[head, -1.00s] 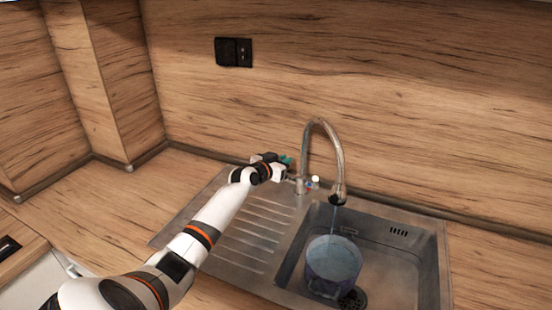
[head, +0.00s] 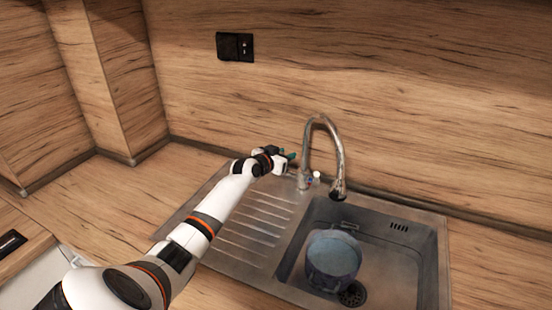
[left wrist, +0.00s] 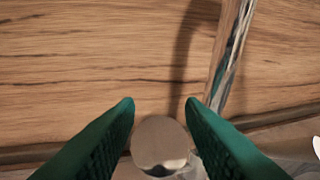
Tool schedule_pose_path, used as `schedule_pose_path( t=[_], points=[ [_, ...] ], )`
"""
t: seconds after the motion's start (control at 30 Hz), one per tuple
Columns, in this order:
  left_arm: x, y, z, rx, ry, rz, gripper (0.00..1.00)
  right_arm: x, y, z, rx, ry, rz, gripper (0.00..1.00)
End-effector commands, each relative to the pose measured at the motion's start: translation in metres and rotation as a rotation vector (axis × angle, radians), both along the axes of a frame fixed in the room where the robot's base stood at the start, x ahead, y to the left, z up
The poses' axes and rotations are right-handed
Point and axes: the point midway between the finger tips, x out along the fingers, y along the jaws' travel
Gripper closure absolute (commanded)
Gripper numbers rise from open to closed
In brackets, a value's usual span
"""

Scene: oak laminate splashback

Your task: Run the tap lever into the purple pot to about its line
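Contact is unclear.
The steel sink has a ribbed drainboard (head: 245,228) left of the basin, under my arm. A drain (head: 352,293) lies beside the pot. A black wall socket (head: 235,46) is on the wood splashback behind. The wood counter at left is clear.

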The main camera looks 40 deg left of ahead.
Motion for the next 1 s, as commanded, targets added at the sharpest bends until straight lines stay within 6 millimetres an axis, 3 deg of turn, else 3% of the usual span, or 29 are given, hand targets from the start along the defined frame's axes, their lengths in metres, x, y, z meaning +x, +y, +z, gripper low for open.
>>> schedule_pose_path(
  t=[0.6, 1.0],
  points=[
    [-0.099, -0.01, 0.024, 0.001, 0.001, 0.001, 0.64, 0.0, 0.003, -0.005, 0.003, 0.001, -0.001, 0.64],
    [-0.109, -0.011, 0.029, 0.0, 0.001, 0.001, 0.64, 0.0, 0.002, -0.006, 0.003, 0.0, -0.001, 0.64]
  ],
)
